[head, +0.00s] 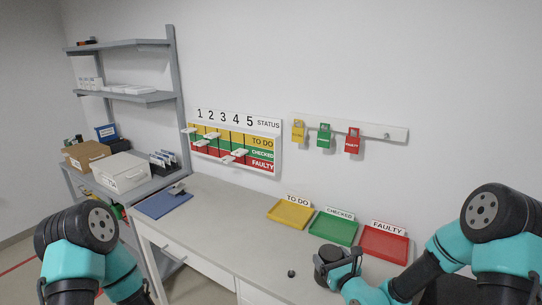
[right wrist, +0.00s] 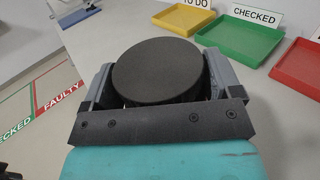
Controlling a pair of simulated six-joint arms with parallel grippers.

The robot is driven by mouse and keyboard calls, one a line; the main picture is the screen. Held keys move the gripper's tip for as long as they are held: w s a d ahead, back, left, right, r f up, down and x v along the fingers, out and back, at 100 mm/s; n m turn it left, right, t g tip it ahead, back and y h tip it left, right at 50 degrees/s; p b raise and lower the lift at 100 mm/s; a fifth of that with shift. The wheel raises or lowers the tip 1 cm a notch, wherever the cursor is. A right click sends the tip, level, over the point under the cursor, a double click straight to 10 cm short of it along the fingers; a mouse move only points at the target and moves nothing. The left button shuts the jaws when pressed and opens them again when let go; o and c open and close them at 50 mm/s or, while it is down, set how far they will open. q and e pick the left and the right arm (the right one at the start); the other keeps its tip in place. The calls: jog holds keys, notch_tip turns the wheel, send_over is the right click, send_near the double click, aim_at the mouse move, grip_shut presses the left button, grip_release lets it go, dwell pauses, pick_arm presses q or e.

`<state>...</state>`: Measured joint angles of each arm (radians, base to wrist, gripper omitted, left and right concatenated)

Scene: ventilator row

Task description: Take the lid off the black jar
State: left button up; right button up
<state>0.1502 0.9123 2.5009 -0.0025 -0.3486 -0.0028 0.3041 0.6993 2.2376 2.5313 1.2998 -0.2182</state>
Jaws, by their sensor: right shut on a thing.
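The black jar (head: 326,268) stands near the front of the grey table, below the green tray. Its round black lid (right wrist: 158,68) fills the middle of the right wrist view, seen from above. My right gripper (head: 338,260) is at the jar's top, with one finger on each side of the lid in the right wrist view (right wrist: 160,80). It is shut on the lid. The jar's body below is mostly hidden, and I cannot tell whether lid and body are apart. My left arm shows at the lower left, but its gripper is out of view.
Yellow (head: 289,214), green (head: 333,229) and red (head: 384,243) trays stand behind the jar. A small black object (head: 291,273) lies left of it. A blue mat (head: 163,204) lies at the table's left end. The table's middle is clear.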

jog(key=s+a+r+n+g+y, duration=0.1)
jog(key=s+a+n+y, duration=0.1)
jog(key=a, duration=0.3)
jog(key=s+a+r+n+g+y, duration=0.1)
jog(key=s+a+n+g+y, duration=0.1)
jog(key=a, duration=0.4)
jog(key=shift+s+a+r+n+y, duration=0.3)
jog(key=shift+s+y, duration=0.3)
jog(key=shift+y, duration=0.6)
